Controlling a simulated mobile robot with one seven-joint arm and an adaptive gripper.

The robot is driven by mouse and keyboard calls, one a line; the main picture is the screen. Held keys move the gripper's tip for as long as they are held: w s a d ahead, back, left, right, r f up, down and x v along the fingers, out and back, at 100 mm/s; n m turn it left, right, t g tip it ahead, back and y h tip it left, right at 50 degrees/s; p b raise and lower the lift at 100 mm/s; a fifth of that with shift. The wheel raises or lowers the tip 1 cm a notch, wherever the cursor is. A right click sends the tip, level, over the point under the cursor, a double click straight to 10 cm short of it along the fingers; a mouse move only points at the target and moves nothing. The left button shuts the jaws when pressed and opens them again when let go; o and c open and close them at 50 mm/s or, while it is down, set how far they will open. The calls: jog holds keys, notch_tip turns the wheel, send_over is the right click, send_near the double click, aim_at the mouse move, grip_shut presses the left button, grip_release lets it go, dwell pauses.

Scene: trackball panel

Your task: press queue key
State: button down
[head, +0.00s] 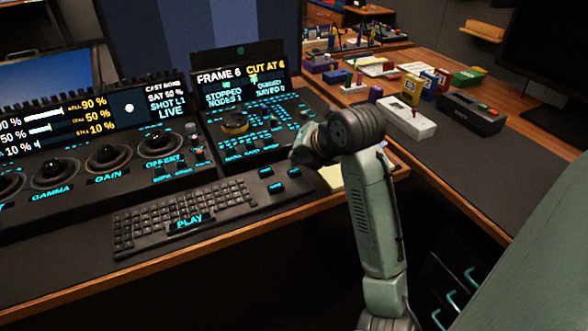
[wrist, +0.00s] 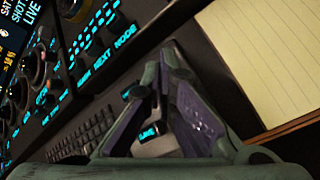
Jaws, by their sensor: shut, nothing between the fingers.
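My gripper (wrist: 162,68) is shut with nothing between its fingers, which meet at the tips in the wrist view. In the head view my gripper (head: 300,157) is over the right part of the panel, its tips hard to make out. Another key (wrist: 133,92) is partly hidden by a finger. I cannot read which is the queue key.
The keyboard (head: 180,212) with a PLAY label lies left of the keys. The trackball console (head: 90,165) stands behind it. A screen (head: 240,80) shows stopped and queued lines. A yellow notepad (head: 345,178) lies right of my gripper. Boxes and devices stand on the right desk.

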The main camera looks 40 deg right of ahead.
aim_at(297, 170)
jog(key=shift+r, duration=0.15)
jog(key=shift+r+p, duration=1.4)
jog(key=shift+r, duration=1)
